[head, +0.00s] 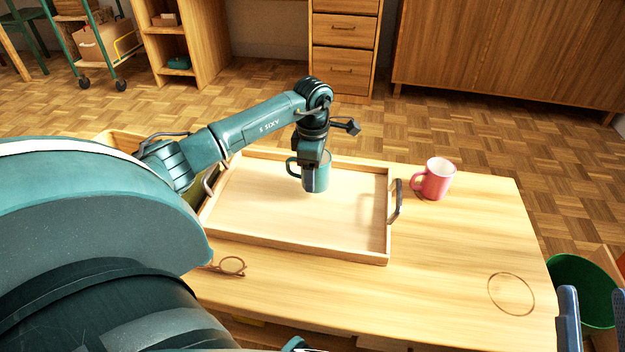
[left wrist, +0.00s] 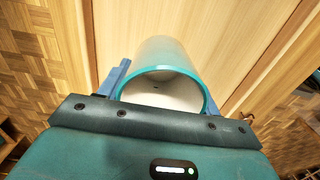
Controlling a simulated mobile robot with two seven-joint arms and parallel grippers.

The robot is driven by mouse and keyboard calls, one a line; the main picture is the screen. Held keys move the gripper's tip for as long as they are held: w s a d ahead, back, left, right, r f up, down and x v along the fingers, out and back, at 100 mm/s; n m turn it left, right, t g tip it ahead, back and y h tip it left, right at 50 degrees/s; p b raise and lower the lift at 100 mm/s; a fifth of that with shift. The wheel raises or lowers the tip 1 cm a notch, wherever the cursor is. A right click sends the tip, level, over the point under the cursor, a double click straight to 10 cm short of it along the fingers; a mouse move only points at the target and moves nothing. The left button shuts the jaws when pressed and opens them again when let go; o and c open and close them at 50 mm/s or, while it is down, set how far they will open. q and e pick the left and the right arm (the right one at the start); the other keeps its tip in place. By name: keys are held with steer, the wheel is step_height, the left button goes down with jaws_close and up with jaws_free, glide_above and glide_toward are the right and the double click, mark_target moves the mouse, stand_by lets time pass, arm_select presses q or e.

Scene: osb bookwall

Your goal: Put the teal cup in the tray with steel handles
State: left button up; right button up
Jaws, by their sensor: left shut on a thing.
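The teal cup (head: 318,180) is held upright over the far part of the wooden tray (head: 290,247), inside its rim as seen in the head view. I cannot tell for certain whether its base touches the tray floor. My left gripper (head: 313,163) is shut on the cup from above. In the left wrist view, the cup (left wrist: 170,55) sits between the blue fingers, with its pale inside showing. The tray has a steel handle (head: 396,200) on its right and another on its left. My right gripper (head: 593,318) is open and empty at the lower right corner, partly cut off.
A pink mug (head: 437,179) stands on the table (head: 450,265) right of the tray. Glasses (head: 232,266) lie near the tray's front left corner. A thin brown ring (head: 511,314) marks the table's right front. A green bin (head: 582,285) stands beyond the table's right edge.

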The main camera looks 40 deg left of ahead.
arm_select(q)
step_height(320, 180, down, 3)
steer(key=shift+r+b, duration=0.1)
steer(key=shift+b, duration=0.4)
arm_select(e)
steer(key=shift+w+d+r+n+y, duration=0.1)
steer(key=shift+r+n+y, duration=0.5)
steer(key=shift+r+n, duration=0.15)
arm_select(q)
steer(key=o, duration=1.1)
steer(key=shift+o, duration=0.2)
arm_select(e)
steer(key=shift+r+t, duration=0.1)
steer(key=shift+t, duration=0.2)
